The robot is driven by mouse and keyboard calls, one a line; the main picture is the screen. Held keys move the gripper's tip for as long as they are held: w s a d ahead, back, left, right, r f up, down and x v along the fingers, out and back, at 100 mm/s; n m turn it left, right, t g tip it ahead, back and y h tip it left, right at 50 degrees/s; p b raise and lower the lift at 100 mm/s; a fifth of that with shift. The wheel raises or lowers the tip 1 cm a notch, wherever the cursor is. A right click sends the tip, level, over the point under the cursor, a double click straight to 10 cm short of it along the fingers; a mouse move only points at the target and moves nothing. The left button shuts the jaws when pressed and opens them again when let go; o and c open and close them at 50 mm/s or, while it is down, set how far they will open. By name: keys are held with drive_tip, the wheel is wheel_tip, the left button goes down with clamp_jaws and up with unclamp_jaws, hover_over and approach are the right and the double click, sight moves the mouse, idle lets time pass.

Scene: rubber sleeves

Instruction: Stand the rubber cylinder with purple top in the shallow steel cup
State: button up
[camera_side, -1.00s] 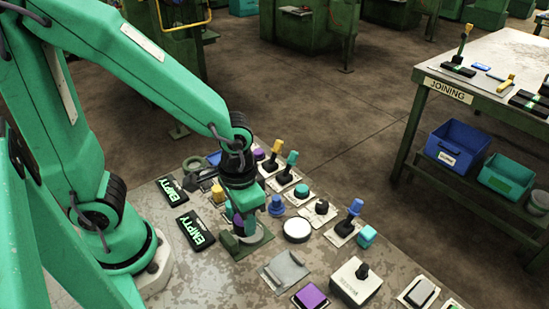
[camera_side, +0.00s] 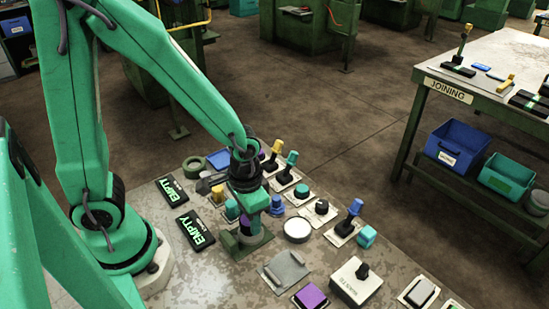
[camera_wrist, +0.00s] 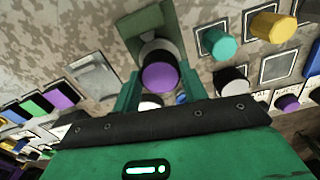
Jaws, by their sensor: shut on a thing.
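The rubber cylinder with the purple top (camera_wrist: 160,77) stands between the two fingers of my gripper (camera_wrist: 157,86) in the wrist view, its purple end facing the camera. My gripper (camera_side: 251,217) is shut on it, pointing down. A little purple shows at the fingers in the side view. The shallow steel cup (camera_wrist: 158,47) is a grey round shape directly beyond the cylinder, on a green plate (camera_wrist: 146,20). In the side view the green plate (camera_side: 236,246) is right under my gripper. The fingers and cylinder hide much of the cup. I cannot tell whether the cylinder's foot touches it.
A white round disc (camera_side: 297,230) lies just right of my gripper, with a blue knob (camera_side: 277,206) behind it. Two "EMPTY" signs (camera_side: 195,230) lie to the left. Levers, a grey plate (camera_side: 285,271) and a purple block (camera_side: 311,297) crowd the right and front.

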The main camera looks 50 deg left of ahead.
drive_tip(key=shift+f, duration=0.7)
drive_tip(key=shift+f, duration=0.15)
drive_tip(key=o, duration=1)
drive_tip(key=shift+c, duration=0.2)
wheel_tip(320, 180, up, 12)
drive_tip(key=shift+r, duration=0.2)
idle(0.4)
drive_tip(key=s+a+r+n+t, duration=0.1)
drive_tip(key=s+a+r+t, duration=0.2)
drive_tip(key=a+r+t, duration=0.2)
drive_tip(key=shift+a+r+n+t, duration=0.3)
drive_tip(key=shift+a+r, duration=1.2)
drive_tip(key=shift+r, duration=0.9)
